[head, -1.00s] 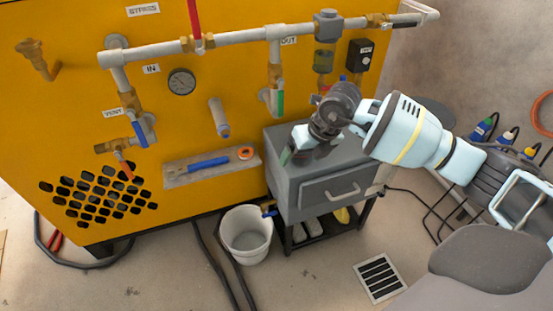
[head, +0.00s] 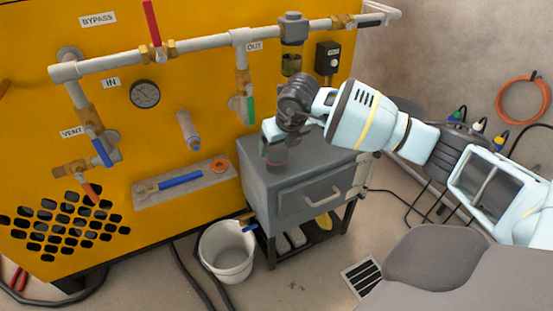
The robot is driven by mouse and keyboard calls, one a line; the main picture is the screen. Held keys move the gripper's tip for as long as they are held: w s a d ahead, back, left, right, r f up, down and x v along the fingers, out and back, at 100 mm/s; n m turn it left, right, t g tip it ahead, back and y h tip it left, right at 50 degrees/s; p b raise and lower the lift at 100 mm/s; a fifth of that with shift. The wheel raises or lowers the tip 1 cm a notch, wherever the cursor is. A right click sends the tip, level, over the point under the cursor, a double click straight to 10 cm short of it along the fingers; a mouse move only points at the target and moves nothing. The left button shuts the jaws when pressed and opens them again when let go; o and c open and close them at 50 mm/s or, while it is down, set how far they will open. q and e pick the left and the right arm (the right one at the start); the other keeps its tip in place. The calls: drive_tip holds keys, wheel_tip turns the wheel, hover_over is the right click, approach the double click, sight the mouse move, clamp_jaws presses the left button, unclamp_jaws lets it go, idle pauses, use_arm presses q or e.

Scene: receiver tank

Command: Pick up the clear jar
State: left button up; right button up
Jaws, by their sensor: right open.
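My right gripper (head: 277,149) reaches in from the right and points down over the left part of the grey cabinet top (head: 325,160). Its jaws are open. A small clear, faintly reddish-rimmed thing (head: 277,160), which looks like the clear jar, stands on the cabinet top at the fingertips. The gripper and wrist hide part of it. I cannot tell whether the fingers touch it. My left gripper is not in view.
The yellow panel (head: 215,90) with white pipes (head: 205,45) and valves stands close behind the cabinet. A shelf (head: 205,192) with a blue-handled tool (head: 181,180) juts out left of it. A white bucket (head: 228,265) stands on the floor below.

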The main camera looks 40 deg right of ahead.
drive_tip(key=x, duration=0.1)
drive_tip(key=b+x, duration=0.1)
drive_tip(key=x, duration=0.1)
drive_tip(key=b+x, duration=0.1)
drive_tip(key=x, duration=0.1)
drive_tip(key=shift+s+a+f, duration=0.2)
drive_tip(key=shift+r, duration=0.1)
drive_tip(key=shift+c, duration=0.7)
drive_tip(key=c, duration=1)
